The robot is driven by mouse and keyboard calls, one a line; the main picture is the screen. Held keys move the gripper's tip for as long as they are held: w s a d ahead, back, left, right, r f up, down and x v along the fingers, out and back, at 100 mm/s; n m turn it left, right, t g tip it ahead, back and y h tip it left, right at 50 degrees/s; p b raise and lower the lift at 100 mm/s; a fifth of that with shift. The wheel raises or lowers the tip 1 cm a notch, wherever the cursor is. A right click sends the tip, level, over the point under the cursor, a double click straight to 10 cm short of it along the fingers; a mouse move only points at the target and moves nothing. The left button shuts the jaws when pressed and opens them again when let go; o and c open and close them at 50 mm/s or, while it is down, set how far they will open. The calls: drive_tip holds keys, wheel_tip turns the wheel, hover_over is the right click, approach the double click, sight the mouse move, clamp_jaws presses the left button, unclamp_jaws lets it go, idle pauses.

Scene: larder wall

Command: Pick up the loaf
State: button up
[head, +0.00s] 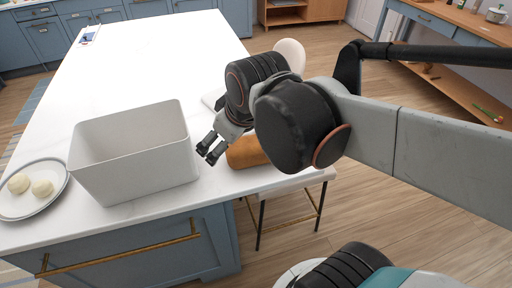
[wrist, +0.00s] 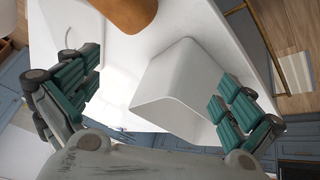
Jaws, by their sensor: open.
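The loaf (head: 246,153) is a brown, rounded block on the white counter, near its front right edge. My arm hides its right part in the head view. In the wrist view the loaf (wrist: 128,10) shows at the top edge, cut off by the frame. My gripper (head: 210,151) is just left of the loaf, between it and the white bin, with its fingers pointing down and left. In the wrist view my gripper (wrist: 155,88) has its fingers wide apart with nothing between them; the loaf lies beyond the fingertips.
A white open bin (head: 135,155) stands left of my gripper; it also shows in the wrist view (wrist: 180,85). A plate (head: 20,206) with pale round pieces is at the far left. A stool (head: 290,181) stands by the counter's right edge. The counter's back (head: 160,50) is mostly clear.

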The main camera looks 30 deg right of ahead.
drive_tip(key=w+d+r+n+g+p, duration=0.1)
drive_tip(key=w+d+r+n+p, duration=0.15)
drive_tip(key=w+n, duration=0.2)
drive_tip(key=n+g+p, duration=0.5)
drive_tip(key=n, duration=0.1)
hover_over(256, 142)
wheel_tip(256, 142, down, 8)
drive_tip(key=shift+f+b, duration=0.2)
drive_tip(key=shift+b, duration=0.1)
wheel_tip(256, 142, down, 8)
drive_tip(key=shift+r+b, duration=0.1)
drive_tip(key=shift+b, duration=0.95)
drive_tip(key=shift+w+d+f+b, duration=0.15)
drive_tip(key=shift+f+b, duration=0.3)
drive_tip(key=shift+f, duration=0.9)
drive_tip(key=shift+w+d+f+b, duration=0.15)
drive_tip(key=shift+f+b, duration=0.25)
drive_tip(key=shift+f, duration=0.9)
drive_tip(key=shift+a, duration=0.1)
drive_tip(key=c, duration=1.4)
